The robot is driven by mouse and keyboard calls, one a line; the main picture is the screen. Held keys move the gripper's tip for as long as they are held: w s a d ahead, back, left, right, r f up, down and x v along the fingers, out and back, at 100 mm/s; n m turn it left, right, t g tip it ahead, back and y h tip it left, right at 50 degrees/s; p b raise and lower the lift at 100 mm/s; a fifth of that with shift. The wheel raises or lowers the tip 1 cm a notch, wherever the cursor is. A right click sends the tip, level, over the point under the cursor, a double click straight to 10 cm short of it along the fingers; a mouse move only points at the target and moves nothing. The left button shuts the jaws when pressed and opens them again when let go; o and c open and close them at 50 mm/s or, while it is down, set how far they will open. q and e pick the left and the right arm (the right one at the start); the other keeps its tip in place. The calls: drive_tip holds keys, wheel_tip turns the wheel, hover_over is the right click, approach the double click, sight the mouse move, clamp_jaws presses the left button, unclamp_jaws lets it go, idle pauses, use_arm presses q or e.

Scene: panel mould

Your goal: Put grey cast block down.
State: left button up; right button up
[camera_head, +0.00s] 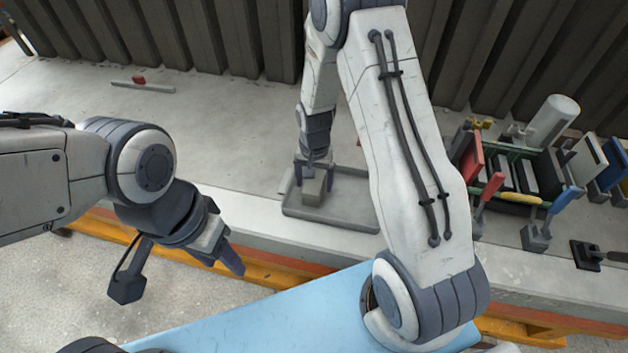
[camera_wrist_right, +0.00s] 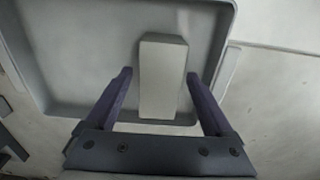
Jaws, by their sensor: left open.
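The grey cast block (camera_head: 313,188) sits in the shallow grey tray (camera_head: 345,212) on the ledge. My right gripper (camera_head: 315,168) is over the block, pointing down, with a finger on each side. In the right wrist view, the block (camera_wrist_right: 163,78) lies between the fingers of the right gripper (camera_wrist_right: 160,76). A gap shows at the left finger, and the right finger is close to the block's edge. The jaws look open around it. My left gripper (camera_head: 226,256) is open and empty, at the left in front of the ledge, away from the tray.
A rack with red, green and blue-handled tools (camera_head: 500,180) stands right of the tray. A white cylinder (camera_head: 553,120) stands behind it. A bar with a red piece (camera_head: 142,85) lies at the back left. A dark corrugated wall (camera_head: 240,40) closes the back. The left ledge is mostly clear.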

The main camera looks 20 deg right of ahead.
drive_tip(key=shift+r, duration=0.15)
wheel_tip(320, 180, up, 11)
drive_tip(key=b, duration=0.1)
drive_tip(key=s+a+r+n, duration=0.8)
drive_tip(key=s+a, duration=0.4)
drive_tip(key=s+a+r+n+y, duration=0.1)
drive_tip(key=s+n, duration=0.5)
drive_tip(key=s, duration=0.6)
drive_tip(key=shift+a, duration=0.4)
drive_tip(key=shift+r, duration=0.1)
